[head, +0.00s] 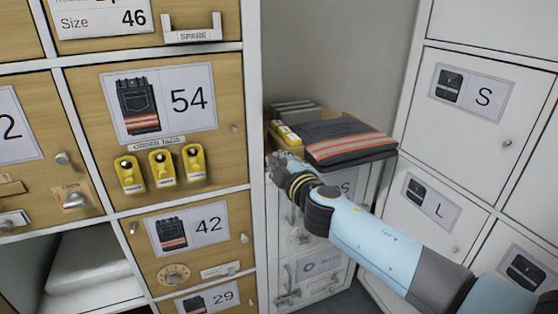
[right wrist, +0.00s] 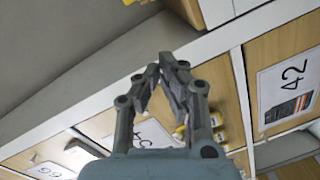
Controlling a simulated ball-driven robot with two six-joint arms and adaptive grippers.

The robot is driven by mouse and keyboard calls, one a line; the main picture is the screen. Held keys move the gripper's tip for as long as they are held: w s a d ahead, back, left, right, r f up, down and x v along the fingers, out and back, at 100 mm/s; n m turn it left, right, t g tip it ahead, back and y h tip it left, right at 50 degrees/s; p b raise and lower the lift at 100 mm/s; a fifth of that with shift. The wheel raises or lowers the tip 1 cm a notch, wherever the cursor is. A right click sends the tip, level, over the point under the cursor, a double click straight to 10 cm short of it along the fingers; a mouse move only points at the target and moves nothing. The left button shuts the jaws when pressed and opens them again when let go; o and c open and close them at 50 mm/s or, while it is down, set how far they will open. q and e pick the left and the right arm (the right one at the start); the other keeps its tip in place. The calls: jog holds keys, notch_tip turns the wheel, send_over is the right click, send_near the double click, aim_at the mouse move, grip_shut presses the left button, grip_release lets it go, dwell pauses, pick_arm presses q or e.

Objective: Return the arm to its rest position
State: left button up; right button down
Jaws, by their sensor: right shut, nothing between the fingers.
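My right arm comes in from the lower right in the head view. Its gripper (head: 274,160) is at the front left edge of the top of a low cabinet, beside a yellow item and a folded dark garment (head: 345,137) with orange and grey stripes. In the right wrist view the gripper (right wrist: 174,65) has its fingertips together with nothing between them. White-edged wooden locker fronts show behind it. Whether the gripper touches anything cannot be told. My left gripper is not in view.
Wooden locker doors (head: 165,112) labelled 54, 42 and 29 stand on the left, with yellow order tags (head: 162,167) on door 54. White lockers (head: 477,97) labelled S and L stand on the right. An open compartment (head: 88,268) is at lower left.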

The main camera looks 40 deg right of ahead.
jog(key=d+f+v, duration=0.1)
jog(key=v, duration=0.7)
jog(key=s+f+m+g+y, duration=0.1)
jog(key=s+f+g, duration=0.2)
jog(key=s+f, duration=0.5)
jog(key=s+f+m+g, duration=0.2)
jog(key=s+f+g, duration=0.15)
jog(key=f, duration=0.95)
jog(key=s+f+m+g+y, duration=0.1)
jog(key=s+f+g, duration=0.1)
jog(key=s+f, duration=0.65)
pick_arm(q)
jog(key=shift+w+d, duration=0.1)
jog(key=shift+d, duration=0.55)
pick_arm(e)
jog(key=s+a+f+m+g, duration=0.1)
jog(key=s+f+m+g, duration=0.1)
jog(key=s+f, duration=0.3)
jog(key=s+a+f+m+g+y, duration=0.1)
jog(key=s+f, duration=0.4)
jog(key=s, duration=0.8)
jog(key=s+a+f+m+g, duration=0.1)
jog(key=s+f+g, duration=0.3)
jog(key=s, duration=0.5)
jog(key=shift+a+f+m+y, duration=0.35)
jog(key=shift+f+m, duration=0.15)
jog(key=shift+m, duration=0.4)
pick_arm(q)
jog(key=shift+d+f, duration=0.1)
